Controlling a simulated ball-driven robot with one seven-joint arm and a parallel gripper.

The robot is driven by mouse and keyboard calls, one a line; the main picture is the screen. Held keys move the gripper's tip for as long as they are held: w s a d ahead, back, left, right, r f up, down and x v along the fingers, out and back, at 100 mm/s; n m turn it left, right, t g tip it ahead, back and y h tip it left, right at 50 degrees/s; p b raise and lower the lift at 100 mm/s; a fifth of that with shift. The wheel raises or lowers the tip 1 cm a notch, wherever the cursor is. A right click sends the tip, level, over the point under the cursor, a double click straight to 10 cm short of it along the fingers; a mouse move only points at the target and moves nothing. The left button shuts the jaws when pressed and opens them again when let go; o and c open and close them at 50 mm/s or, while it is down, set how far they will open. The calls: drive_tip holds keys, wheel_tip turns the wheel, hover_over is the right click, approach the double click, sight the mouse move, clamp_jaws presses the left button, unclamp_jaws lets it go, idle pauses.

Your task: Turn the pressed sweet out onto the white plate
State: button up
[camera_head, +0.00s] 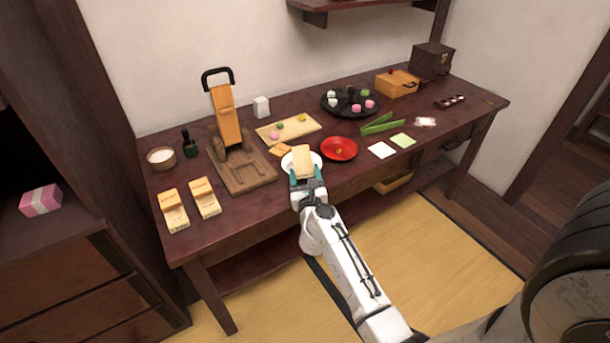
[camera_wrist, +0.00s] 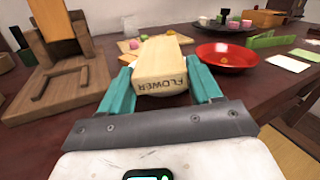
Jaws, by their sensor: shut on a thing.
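My gripper (camera_wrist: 164,92) is shut on a pale wooden block marked "FLOWER" (camera_wrist: 162,62), with one teal finger on each side. The lettering reads upside down in the wrist view. In the head view the block (camera_head: 303,160) is over the white plate (camera_head: 287,162), whose rim shows around it. The block hides the middle of the plate, and I cannot tell whether they touch. The pressed sweet itself is not visible.
A red dish (camera_head: 339,149) stands close to the right of the plate. A wooden press (camera_head: 228,120) on a board stands to the left. A board with small sweets (camera_head: 289,128) is behind. Two wooden molds (camera_head: 204,197) lie front left. White and green squares (camera_head: 382,150) lie right.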

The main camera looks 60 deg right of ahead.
drive_tip(key=shift+r, duration=0.15)
wheel_tip(320, 180, up, 6)
drive_tip(key=p, duration=0.6)
